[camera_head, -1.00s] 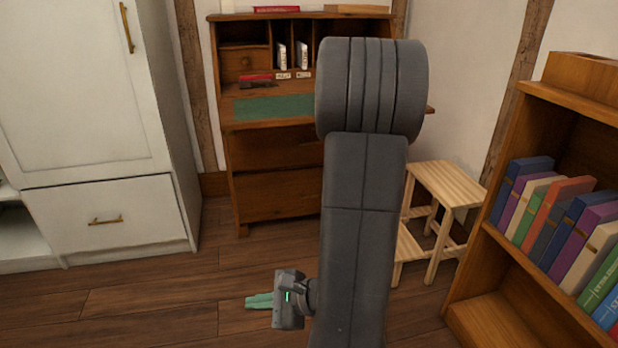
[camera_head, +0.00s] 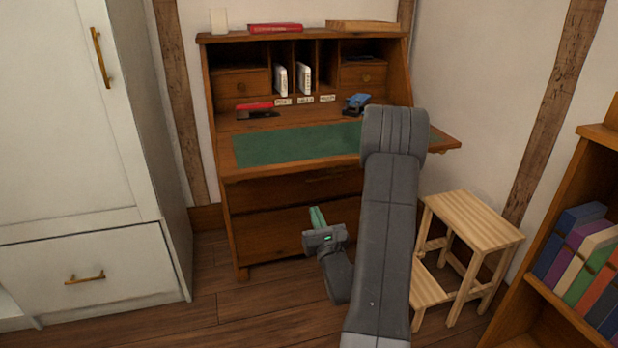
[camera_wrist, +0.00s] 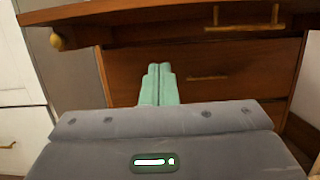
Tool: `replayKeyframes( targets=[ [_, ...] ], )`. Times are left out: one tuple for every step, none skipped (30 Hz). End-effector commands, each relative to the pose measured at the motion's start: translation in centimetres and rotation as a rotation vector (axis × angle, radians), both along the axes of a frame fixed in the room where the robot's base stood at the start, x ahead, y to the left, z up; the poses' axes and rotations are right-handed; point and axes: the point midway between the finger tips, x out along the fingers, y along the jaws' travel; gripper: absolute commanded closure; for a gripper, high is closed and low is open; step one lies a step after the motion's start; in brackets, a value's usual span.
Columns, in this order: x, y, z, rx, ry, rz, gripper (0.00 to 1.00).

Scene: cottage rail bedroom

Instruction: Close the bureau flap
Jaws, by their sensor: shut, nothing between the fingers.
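The wooden bureau (camera_head: 285,222) stands against the back wall. Its flap (camera_head: 290,150) is folded down level, with a green writing surface on top. In the wrist view the flap's underside and front edge (camera_wrist: 150,12) cross the top of the picture, above the bureau drawers (camera_wrist: 205,72). My gripper (camera_head: 317,217) is in front of the drawers, below the flap's front edge and apart from it. It also shows in the wrist view (camera_wrist: 158,82), its green fingers together with nothing between them. My arm hides part of the flap's right side.
A red stapler (camera_head: 255,108) and a blue-and-black item (camera_head: 356,102) sit inside the bureau behind the green surface. A wooden step stool (camera_head: 470,235) stands at right, a bookcase (camera_head: 560,255) further right. A white wardrobe (camera_head: 75,190) stands at left.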

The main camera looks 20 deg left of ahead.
Motion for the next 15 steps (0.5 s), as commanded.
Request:
replayKeyframes(
  targets=[
    [0.6, 0.5, 0.3, 0.001, -0.005, 0.004, 1.00],
    [1.0, 0.8, 0.4, 0.002, -0.004, 0.003, 1.00],
    [1.7, 1.2, 0.6, 0.001, -0.005, 0.003, 1.00],
    [2.2, 1.6, 0.7, 0.000, -0.005, 0.003, 1.00],
    [2.7, 2.0, 0.9, 0.001, -0.007, 0.004, 1.00],
    [3.4, 2.5, 1.2, 0.002, -0.006, 0.004, 1.00],
    [4.0, 2.8, 1.2, 0.001, -0.005, 0.004, 1.00],
    [4.5, 3.2, 1.4, 0.001, -0.005, 0.004, 1.00],
    [5.2, 3.7, 1.7, 0.001, -0.005, 0.005, 1.00],
    [5.7, 4.0, 1.7, 0.000, -0.004, 0.005, 1.00],
    [6.3, 4.4, 1.9, 0.001, -0.004, 0.004, 1.00],
    [6.9, 4.9, 2.2, 0.002, -0.005, 0.004, 1.00],
    [7.2, 5.0, 2.5, 0.002, -0.004, 0.003, 1.00],
    [7.1, 4.9, 3.1, 0.001, -0.004, 0.002, 1.00],
    [7.0, 4.8, 3.6, 0.000, -0.003, 0.002, 1.00]
  ],
)
